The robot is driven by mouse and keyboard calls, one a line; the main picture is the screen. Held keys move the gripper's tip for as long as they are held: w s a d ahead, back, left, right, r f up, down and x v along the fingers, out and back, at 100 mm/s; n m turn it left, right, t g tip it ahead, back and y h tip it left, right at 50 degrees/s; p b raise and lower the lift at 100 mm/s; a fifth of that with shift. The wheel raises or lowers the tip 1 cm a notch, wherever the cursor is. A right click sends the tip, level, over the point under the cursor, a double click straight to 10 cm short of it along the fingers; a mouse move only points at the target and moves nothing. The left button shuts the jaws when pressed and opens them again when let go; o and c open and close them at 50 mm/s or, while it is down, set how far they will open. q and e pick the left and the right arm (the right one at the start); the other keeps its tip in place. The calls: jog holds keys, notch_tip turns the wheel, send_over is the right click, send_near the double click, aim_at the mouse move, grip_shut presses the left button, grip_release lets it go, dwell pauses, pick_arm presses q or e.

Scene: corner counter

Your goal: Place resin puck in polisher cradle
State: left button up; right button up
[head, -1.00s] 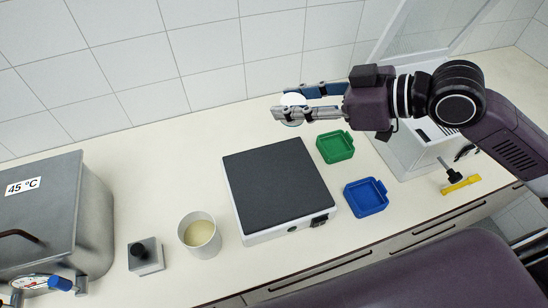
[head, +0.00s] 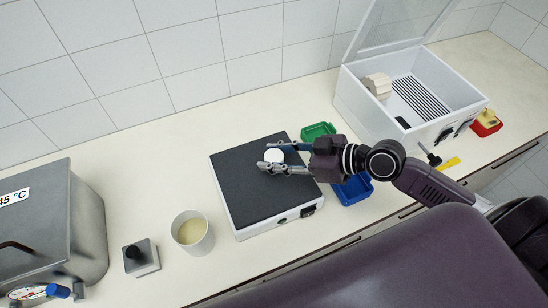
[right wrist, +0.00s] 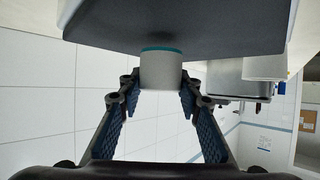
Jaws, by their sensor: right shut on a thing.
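The resin puck (head: 274,156) is a small white cylinder; a teal band shows at one end in the right wrist view (right wrist: 161,72). My right gripper (head: 270,161) is shut on it, over the far part of a dark-topped square slab (head: 245,185). In the right wrist view the puck sits between the fingertips, its teal end close to a large grey slab-like surface; I cannot tell whether they touch. An open-lidded white box (head: 365,115) at the right holds a pale ribbed roller (head: 378,86) and a striped grate. I cannot tell which part is the polisher cradle. My left gripper is out of view.
A green tray (head: 318,129) and a blue tray (head: 356,190) lie right of the slab. A cup of cream liquid (head: 191,236), a knobbed block (head: 141,258) and a grey tank (head: 55,220) stand left. A yellow-handled tool (head: 449,164) lies before the box.

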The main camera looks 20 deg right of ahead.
jog(key=shift+f, duration=0.65)
jog(key=shift+f, duration=0.25)
jog(key=o, duration=1.2)
jog(key=shift+r, duration=0.1)
jog(key=shift+c, duration=0.2)
